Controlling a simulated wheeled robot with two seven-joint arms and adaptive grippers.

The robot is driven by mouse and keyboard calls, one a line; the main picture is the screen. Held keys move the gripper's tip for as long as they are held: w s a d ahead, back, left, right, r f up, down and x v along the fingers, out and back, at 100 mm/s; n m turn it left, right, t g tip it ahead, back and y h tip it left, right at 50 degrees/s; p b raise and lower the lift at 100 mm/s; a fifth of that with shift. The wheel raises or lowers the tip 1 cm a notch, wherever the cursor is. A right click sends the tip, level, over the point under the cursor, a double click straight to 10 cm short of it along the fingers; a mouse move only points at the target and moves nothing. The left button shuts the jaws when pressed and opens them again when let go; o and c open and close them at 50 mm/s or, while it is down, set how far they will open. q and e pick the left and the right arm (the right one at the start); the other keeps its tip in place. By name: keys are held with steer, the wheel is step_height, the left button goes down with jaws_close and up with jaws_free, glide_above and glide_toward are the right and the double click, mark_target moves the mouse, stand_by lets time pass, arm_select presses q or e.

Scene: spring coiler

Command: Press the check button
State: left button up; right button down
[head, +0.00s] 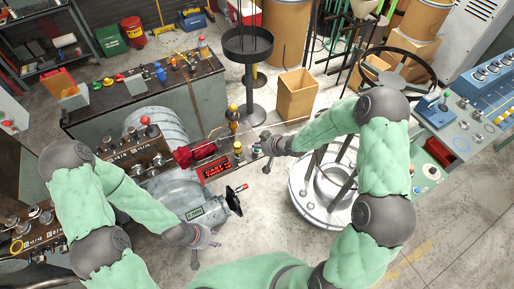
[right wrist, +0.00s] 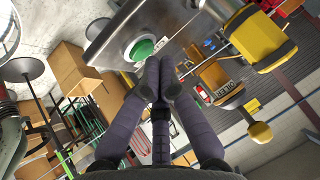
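A round green button (right wrist: 143,48) in a pale ring sits on a grey metal panel in the right wrist view, just beyond my right fingertips. It carries no label that I can read, and I cannot pick it out in the head view. My right gripper (right wrist: 158,78) has its fingertips together with nothing between them. The tips look very close to the button's lower edge; I cannot tell whether they touch. In the head view my right gripper (head: 267,151) is right of the red-lit display (head: 215,169). My left gripper (head: 206,252) hangs low, apart from the machine; its finger opening is unclear.
Yellow-topped knobs (head: 238,148) stand near the display. A yellow block (right wrist: 258,38) lies right of the button in the right wrist view. A round white-rimmed stand (head: 312,208) is below my right arm. A blue control desk (head: 465,125) stands at right.

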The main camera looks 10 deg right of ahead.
mark_target(258, 150)
steer(key=shift+r, duration=0.35)
steer(key=shift+r, duration=0.1)
step_height(258, 150, up, 5)
steer(key=p, duration=0.5)
stand_by(0.3)
stand_by(0.5)
steer(key=s+a+f+m+g, duration=0.1)
steer(key=s+f+m+g, duration=0.3)
steer(key=s, duration=0.6)
steer(key=s+a+f+g+h, duration=0.1)
steer(key=s+f, duration=0.6)
steer(key=s, duration=0.4)
steer(key=s+a+f+m+g, duration=0.1)
steer(key=s+f+m+g, duration=0.3)
steer(key=s, duration=0.6)
step_height(258, 150, down, 26)
steer(key=w+a+n+t+b, duration=0.1)
steer(key=w+a+n+b, duration=0.1)
steer(key=b, duration=2.5)
steer(key=shift+w+n+t, duration=0.25)
steer(key=shift+n+t, duration=0.15)
steer(key=shift+n, duration=0.2)
